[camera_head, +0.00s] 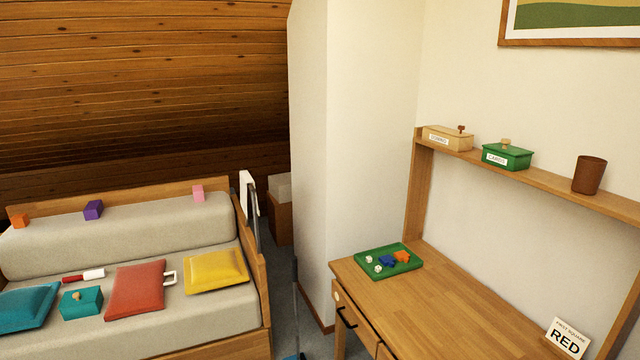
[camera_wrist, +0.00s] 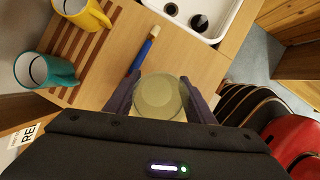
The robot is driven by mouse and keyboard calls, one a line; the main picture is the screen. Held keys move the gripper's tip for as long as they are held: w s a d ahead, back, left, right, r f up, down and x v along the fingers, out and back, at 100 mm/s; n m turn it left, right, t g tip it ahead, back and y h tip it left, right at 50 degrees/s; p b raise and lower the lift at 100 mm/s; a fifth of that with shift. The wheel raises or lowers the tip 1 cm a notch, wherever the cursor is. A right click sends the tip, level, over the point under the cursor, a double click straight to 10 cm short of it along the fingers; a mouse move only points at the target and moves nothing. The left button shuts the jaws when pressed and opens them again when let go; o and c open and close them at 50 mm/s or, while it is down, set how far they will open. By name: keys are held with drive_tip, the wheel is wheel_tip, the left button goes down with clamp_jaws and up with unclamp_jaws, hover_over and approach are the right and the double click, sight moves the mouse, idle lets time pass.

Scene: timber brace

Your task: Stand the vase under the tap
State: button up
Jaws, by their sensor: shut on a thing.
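In the wrist view my gripper (camera_wrist: 161,100) is shut on a round, pale yellow-green, see-through thing (camera_wrist: 158,92), which looks like the vase seen from above. Its lower part and base are hidden, so I cannot tell whether it touches the worktop. A white sink (camera_wrist: 188,14) with dark round openings lies at the top of the wrist view, beyond the held vase. The tap is not seen in either view. My gripper is not in the head view.
Beside the vase lies a blue-handled brush (camera_wrist: 145,50) on the wooden worktop (camera_wrist: 200,62). A yellow mug (camera_wrist: 84,12) and a teal mug (camera_wrist: 46,70) stand at a slatted board (camera_wrist: 84,45). Dark curved things (camera_wrist: 245,105) and red ones (camera_wrist: 292,138) are at right.

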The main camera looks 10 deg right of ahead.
drive_tip(key=shift+s+a+m+g+y, duration=0.1)
drive_tip(key=shift+a+m+g+y, duration=0.25)
drive_tip(key=shift+m, duration=0.65)
drive_tip(key=m, duration=0.1)
drive_tip(key=m+y, duration=0.1)
drive_tip(key=a+m, duration=0.1)
drive_tip(key=m, duration=0.1)
drive_tip(key=shift+w+r, duration=0.3)
drive_tip(key=shift+r, duration=0.05)
drive_tip(key=w+a+m+y, duration=0.1)
drive_tip(key=w+a+m, duration=0.1)
drive_tip(key=w+a, duration=0.7)
drive_tip(key=w+a+f+m+y, duration=0.15)
drive_tip(key=w+a, duration=0.35)
drive_tip(key=w, duration=0.7)
drive_tip(key=w+a+m, duration=0.3)
drive_tip(key=w+a, duration=0.3)
drive_tip(key=w, duration=0.5)
drive_tip(key=w+a+f+n, duration=0.1)
drive_tip(key=w+a, duration=0.3)
drive_tip(key=a, duration=0.7)
drive_tip(key=w+a+f+n+h, duration=0.1)
drive_tip(key=w+a, duration=0.3)
drive_tip(key=a, duration=0.7)
drive_tip(key=w+a+f+n, duration=0.1)
drive_tip(key=w+a+n, duration=0.2)
drive_tip(key=a, duration=0.8)
drive_tip(key=shift+w+a+f+n+h, duration=0.25)
drive_tip(key=shift+w+f+n+h, duration=0.15)
drive_tip(key=shift+w, duration=0.55)
